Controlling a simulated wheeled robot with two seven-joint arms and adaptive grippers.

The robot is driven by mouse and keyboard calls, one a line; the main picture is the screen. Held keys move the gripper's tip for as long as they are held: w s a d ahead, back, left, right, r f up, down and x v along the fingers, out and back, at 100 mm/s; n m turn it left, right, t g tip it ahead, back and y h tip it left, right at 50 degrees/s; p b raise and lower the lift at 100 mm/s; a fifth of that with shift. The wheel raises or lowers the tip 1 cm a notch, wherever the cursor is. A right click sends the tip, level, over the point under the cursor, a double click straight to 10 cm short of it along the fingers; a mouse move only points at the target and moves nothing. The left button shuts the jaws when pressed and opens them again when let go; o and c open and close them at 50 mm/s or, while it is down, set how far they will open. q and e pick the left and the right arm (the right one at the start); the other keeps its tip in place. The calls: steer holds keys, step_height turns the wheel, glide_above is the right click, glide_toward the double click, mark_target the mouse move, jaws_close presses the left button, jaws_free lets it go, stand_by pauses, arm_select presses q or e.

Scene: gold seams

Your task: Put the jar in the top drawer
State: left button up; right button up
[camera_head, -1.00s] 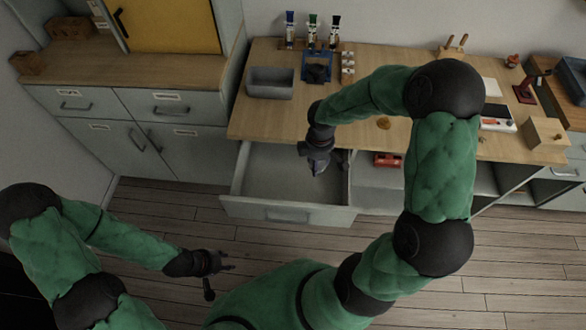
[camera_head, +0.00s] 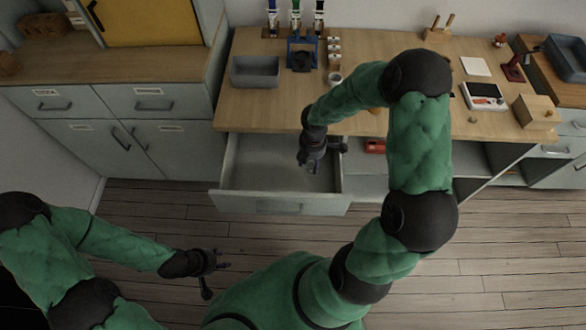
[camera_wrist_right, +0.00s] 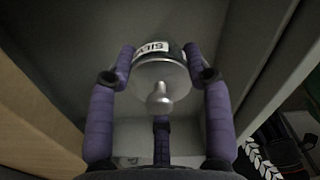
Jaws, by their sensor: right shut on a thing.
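The jar (camera_wrist_right: 160,72) shows in the right wrist view, with a silver lid, a round knob and a white label whose text is partly readable. My right gripper (camera_wrist_right: 163,75) is shut on it, one purple finger on each side. In the head view my right gripper (camera_head: 312,160) is over the open top drawer (camera_head: 280,206), toward its right side; the jar is hard to make out there. Whether the jar touches the drawer floor cannot be told. My left gripper (camera_head: 218,262) is open and empty, low at the left, away from the drawer.
The wooden counter (camera_head: 400,115) above the drawer holds a grey bin (camera_head: 255,71), a blue stand (camera_head: 302,55), a scale (camera_head: 484,96) and a wooden box (camera_head: 535,111). A red item (camera_head: 375,146) sits on the open shelf right of the drawer. The drawer's left part looks empty.

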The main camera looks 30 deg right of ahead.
steer(key=b, duration=0.3)
glide_above(294, 173)
step_height(294, 173, down, 6)
steer(key=shift+s+d, duration=0.1)
steer(key=shift+d, duration=0.05)
steer(key=f+b, duration=0.1)
steer(key=f, duration=0.1)
steer(key=f+b, duration=0.1)
steer(key=shift+w+f, duration=0.2)
steer(key=shift+f, duration=0.15)
steer(key=shift+r, duration=0.1)
steer(key=o, duration=1.4)
steer(key=shift+f, duration=0.2)
steer(key=shift+c, duration=0.2)
step_height(294, 173, up, 12)
steer(key=p, duration=0.5)
steer(key=shift+r, duration=0.2)
